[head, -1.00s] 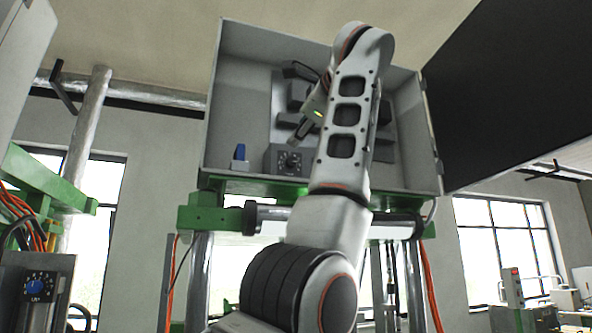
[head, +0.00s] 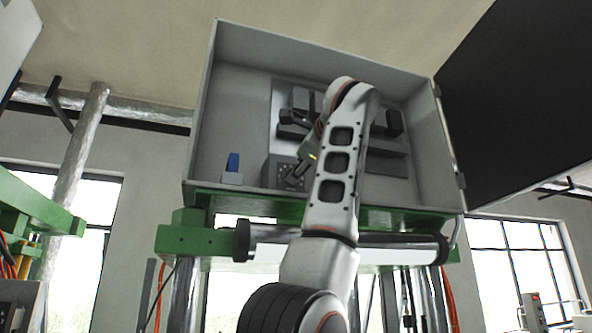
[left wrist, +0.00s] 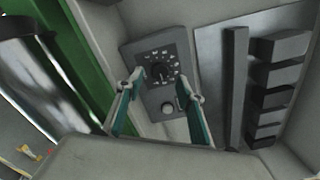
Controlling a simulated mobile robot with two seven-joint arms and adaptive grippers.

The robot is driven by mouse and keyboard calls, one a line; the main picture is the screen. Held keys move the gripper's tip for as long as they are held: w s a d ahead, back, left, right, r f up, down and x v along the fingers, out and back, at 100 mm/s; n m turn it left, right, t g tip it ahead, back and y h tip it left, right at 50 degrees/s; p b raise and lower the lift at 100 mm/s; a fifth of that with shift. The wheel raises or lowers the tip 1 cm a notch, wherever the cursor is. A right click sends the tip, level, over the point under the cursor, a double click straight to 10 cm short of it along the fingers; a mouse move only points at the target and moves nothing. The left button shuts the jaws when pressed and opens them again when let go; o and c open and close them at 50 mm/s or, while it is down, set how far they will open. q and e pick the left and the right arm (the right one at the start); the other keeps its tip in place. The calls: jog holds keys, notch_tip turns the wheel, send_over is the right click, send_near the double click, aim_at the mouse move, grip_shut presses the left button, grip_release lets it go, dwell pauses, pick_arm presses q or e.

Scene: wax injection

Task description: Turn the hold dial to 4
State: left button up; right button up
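The dial (left wrist: 160,73) is a black knob with a ring of light marks on a grey control box (left wrist: 150,50); its number setting is too small to read. The box also shows in the head view (head: 270,172), low inside the open cabinet, with the dial partly hidden by my gripper. My left gripper (left wrist: 165,82) is open, with one fingertip on each side of the dial; contact with the knob cannot be told. My right gripper is not in view.
A round light button (left wrist: 168,108) sits beside the dial on the box. A blue switch (head: 233,163) stands left of the box. Dark blocks (head: 390,123) are mounted on the cabinet's back panel. Cabinet walls (head: 203,110) and a green beam (head: 195,240) border the space.

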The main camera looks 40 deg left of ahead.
pick_arm(q)
jog(key=shift+p+x, duration=0.3)
jog(key=shift+x, duration=1.3)
jog(key=shift+c, duration=0.5)
grip_shut()
